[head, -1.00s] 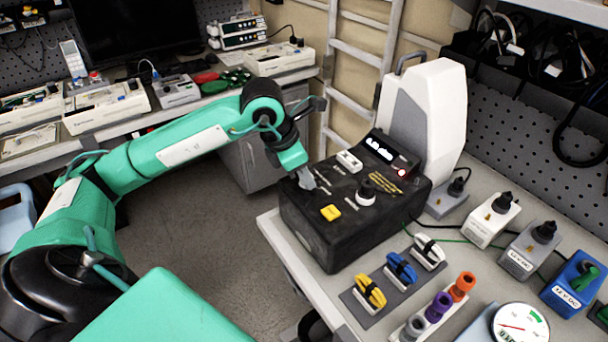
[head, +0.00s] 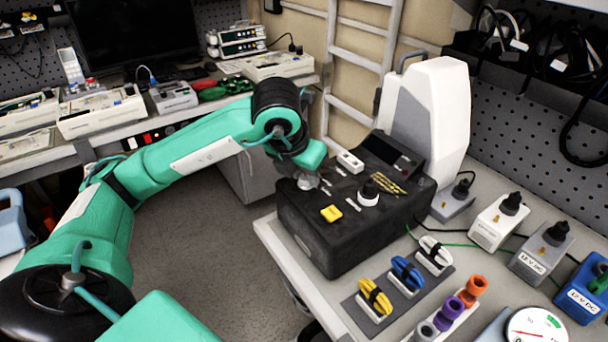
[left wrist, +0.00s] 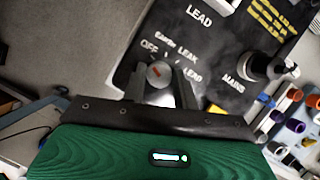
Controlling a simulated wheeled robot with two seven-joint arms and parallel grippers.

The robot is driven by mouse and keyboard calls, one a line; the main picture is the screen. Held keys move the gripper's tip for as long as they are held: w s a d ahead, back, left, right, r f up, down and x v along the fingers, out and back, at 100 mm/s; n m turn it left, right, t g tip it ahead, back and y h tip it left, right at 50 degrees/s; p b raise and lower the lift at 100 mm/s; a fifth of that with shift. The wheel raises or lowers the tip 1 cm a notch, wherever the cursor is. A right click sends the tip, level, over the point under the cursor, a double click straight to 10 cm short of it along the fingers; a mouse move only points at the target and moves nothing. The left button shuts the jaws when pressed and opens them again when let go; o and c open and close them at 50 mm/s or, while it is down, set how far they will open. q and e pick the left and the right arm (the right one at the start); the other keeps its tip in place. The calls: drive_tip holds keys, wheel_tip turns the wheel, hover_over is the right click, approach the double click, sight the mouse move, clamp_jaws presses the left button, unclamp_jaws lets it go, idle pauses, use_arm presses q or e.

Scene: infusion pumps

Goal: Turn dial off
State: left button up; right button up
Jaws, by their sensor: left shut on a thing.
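The black tester box (head: 340,225) stands on the bench with a sloped display (head: 390,155), which is dark. Its small grey dial (left wrist: 160,74) carries a short red mark and sits beside the labels OFF, EARTH LEAK and LEAD in the left wrist view. The red mark slants, and I cannot tell exactly which label it points to. My left gripper (head: 308,184) is at the left of the box's top and is shut on the dial, one finger on each side (left wrist: 161,88). In the head view the gripper hides the dial. My right gripper is not in view.
On the box top are a black and white MAINS knob (head: 368,195), a yellow block (head: 331,213) and a white block (head: 350,161). A tall white unit (head: 435,110) stands behind. Coiled leads (head: 405,270) and plug boxes (head: 540,250) fill the bench to the right.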

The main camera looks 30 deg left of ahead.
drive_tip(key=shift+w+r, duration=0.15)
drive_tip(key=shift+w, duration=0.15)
use_arm(q)
drive_tip(key=o, duration=1)
drive_tip(key=shift+c, duration=0.2)
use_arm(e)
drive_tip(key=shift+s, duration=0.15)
use_arm(q)
drive_tip(key=v, duration=1.4)
drive_tip(key=shift+p, duration=0.45)
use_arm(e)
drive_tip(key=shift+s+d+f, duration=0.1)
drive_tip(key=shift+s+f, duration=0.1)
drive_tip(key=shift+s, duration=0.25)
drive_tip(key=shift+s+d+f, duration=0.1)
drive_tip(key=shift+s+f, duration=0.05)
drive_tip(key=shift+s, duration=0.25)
use_arm(q)
drive_tip(key=shift+f, duration=0.1)
